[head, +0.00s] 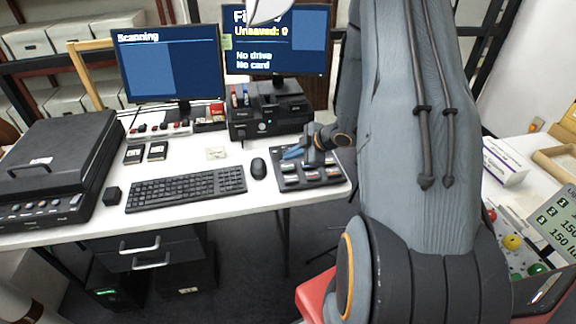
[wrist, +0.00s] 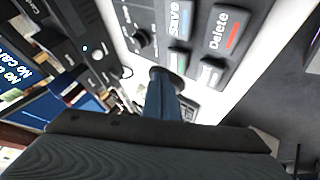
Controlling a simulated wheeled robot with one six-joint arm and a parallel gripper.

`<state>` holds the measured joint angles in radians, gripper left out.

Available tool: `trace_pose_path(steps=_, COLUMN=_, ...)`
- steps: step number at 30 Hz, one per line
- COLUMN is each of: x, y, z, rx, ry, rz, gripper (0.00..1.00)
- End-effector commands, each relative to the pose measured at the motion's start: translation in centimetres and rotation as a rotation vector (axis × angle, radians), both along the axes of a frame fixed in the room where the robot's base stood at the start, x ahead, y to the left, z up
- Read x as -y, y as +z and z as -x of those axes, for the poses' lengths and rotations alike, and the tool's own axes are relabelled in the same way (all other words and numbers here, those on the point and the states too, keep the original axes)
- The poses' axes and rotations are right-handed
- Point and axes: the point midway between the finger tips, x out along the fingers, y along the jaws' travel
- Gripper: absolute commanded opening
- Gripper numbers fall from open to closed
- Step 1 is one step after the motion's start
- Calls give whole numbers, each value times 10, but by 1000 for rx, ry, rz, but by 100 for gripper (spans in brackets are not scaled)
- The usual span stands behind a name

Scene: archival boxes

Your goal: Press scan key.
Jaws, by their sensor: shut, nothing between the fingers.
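A dark key pad (head: 330,175) with several striped keys lies at the right end of the white desk. My gripper (head: 294,153) is shut and empty, over the pad's back left part. The Delete key (wrist: 228,32) has a red stripe. No key labelled scan is readable; the fingers hide part of the pad. I cannot tell whether they touch a key. The left monitor (head: 168,65) reads "Scanning".
The right monitor (head: 276,40) reads "Unsaved: 0", "No drive" and "No card". A black dock (head: 268,118) stands behind the pad. A black flatbed scanner (head: 62,150) with front buttons fills the desk's left end.

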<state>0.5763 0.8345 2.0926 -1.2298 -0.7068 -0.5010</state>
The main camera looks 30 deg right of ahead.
Motion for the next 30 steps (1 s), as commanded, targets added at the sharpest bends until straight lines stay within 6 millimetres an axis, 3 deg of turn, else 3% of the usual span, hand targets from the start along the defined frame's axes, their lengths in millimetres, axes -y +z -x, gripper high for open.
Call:
trace_pose_path(steps=12, x=0, y=39, z=0, rx=1, ry=0, rz=1, gripper=0)
trace_pose_path(steps=30, x=0, y=38, z=0, rx=0, ry=1, rz=1, gripper=0)
